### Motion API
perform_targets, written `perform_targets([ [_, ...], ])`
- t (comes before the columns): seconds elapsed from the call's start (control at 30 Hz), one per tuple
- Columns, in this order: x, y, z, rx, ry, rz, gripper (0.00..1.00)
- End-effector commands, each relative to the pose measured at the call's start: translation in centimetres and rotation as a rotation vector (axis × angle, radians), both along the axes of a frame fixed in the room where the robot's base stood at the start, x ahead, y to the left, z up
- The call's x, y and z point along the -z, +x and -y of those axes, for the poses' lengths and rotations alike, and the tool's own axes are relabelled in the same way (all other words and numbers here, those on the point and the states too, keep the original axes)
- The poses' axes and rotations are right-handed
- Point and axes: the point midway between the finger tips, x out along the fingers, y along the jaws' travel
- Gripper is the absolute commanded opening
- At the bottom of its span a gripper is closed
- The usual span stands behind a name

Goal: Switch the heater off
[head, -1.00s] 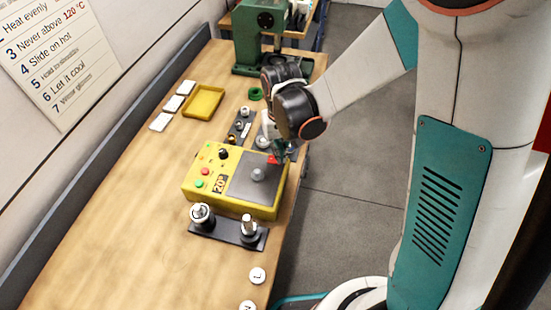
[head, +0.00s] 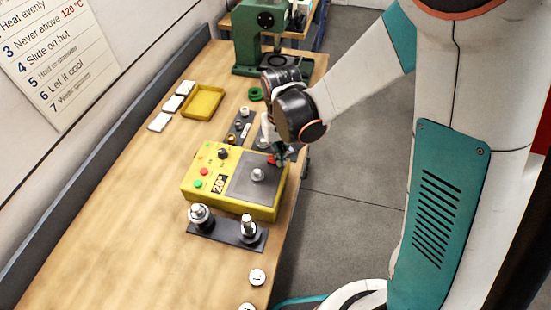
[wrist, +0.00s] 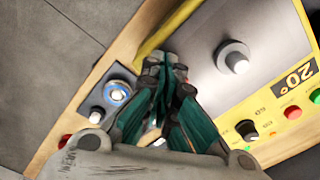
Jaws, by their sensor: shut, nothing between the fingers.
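The heater is a yellow box (head: 235,206) on the bench with a dark grey plate, and it also shows in the wrist view (wrist: 216,113). Its display (head: 219,184) reads 20°. A green button (head: 198,184), a red button (head: 207,171) and a black knob (head: 223,153) sit on its left panel. The wrist view shows the red button (wrist: 292,112), green button (wrist: 315,97) and knob (wrist: 246,129) at the right. My gripper (wrist: 172,82) is shut and empty, near the heater's far right corner, apart from the buttons. In the head view its fingertips (head: 278,159) are small and partly hidden.
A small metal piece (head: 257,174) stands on the plate. A dark holder (head: 224,231) with two upright parts is in front of the heater. A yellow tray (head: 203,102) and a green press (head: 262,40) stand farther back. The bench left of the heater is clear.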

Motion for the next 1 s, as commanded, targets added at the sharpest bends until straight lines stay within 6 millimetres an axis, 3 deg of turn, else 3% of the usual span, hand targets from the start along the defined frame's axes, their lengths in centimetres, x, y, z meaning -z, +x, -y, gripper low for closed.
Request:
perform_targets([
  [0.27, -0.3, 0.0, 0.0, 0.000, 0.000, 0.000, 0.00],
  [1.0, -5.7, 0.0, 0.0, 0.000, 0.000, 0.000, 0.00],
])
